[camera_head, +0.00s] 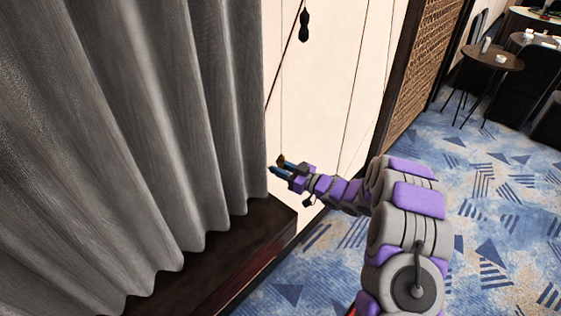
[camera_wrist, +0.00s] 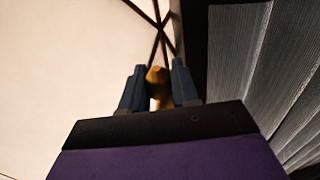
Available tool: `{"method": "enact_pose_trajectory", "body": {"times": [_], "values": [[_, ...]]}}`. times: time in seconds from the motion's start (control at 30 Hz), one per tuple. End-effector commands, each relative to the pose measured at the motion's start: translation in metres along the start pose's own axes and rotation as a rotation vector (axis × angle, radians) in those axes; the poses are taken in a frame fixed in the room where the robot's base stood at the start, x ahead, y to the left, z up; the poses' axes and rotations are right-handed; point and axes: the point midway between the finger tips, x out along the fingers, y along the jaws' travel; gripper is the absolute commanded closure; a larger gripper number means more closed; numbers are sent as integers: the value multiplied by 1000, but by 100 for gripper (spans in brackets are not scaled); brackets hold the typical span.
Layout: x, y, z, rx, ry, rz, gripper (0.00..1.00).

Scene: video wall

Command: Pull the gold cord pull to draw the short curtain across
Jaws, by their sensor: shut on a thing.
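The gold cord pull (camera_wrist: 155,76) sits between the two blue fingers of my gripper (camera_wrist: 157,88) in the wrist view. My gripper is shut on it. In the head view the gold pull (camera_head: 282,158) shows small at the tips of my gripper (camera_head: 280,165), with a thin cord running up from it. The grey pleated curtain (camera_head: 170,110) hangs to the left of my gripper, and its right edge is close beside the fingers. The curtain also shows at the right of the wrist view (camera_wrist: 265,65). Its far side is out of view.
A dark ledge (camera_head: 235,250) lies under the curtain. The pale wall (camera_head: 335,80) and a woven panel (camera_head: 425,65) stand behind. Blue carpet (camera_head: 490,200) is open at right, with round tables (camera_head: 485,58) beyond.

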Motion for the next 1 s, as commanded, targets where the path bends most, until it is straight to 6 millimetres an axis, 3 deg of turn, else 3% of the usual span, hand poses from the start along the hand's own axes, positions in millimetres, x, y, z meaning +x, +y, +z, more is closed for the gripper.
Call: {"method": "enact_pose_trajectory", "body": {"times": [0.3,0.33,0.57,0.87,1.0], "values": [[-1,1,10,4,-9,3,100],[-1,1,11,5,-10,2,70],[-1,-1,8,2,-6,1,48],[-3,0,6,0,-3,1,47],[-15,1,5,0,-2,4,47]]}}
